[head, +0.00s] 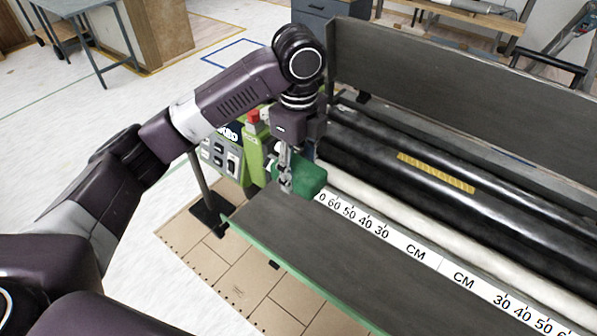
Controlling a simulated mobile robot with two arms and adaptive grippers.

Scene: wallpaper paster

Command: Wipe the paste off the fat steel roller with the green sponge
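The green sponge (311,177) is at the left end of the machine, beside the end of the white ruler strip. My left gripper (286,182) points down at the sponge's left part, its fingers overlapping it in the head view. The fingers are seen nearly edge-on, so I cannot tell whether they are closed on the sponge. The dark, shiny fat roller (385,147) runs lengthwise behind the pale roller. A yellow paste strip (435,172) lies on the dark roller, to the right of the sponge. My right gripper is out of view.
The ruler strip (415,253) runs along the dark front board (330,250). A pale roller (400,216) lies just behind it. A tall grey back panel (450,85) rises behind the rollers. A green control box with a red button (253,117) stands close behind my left gripper.

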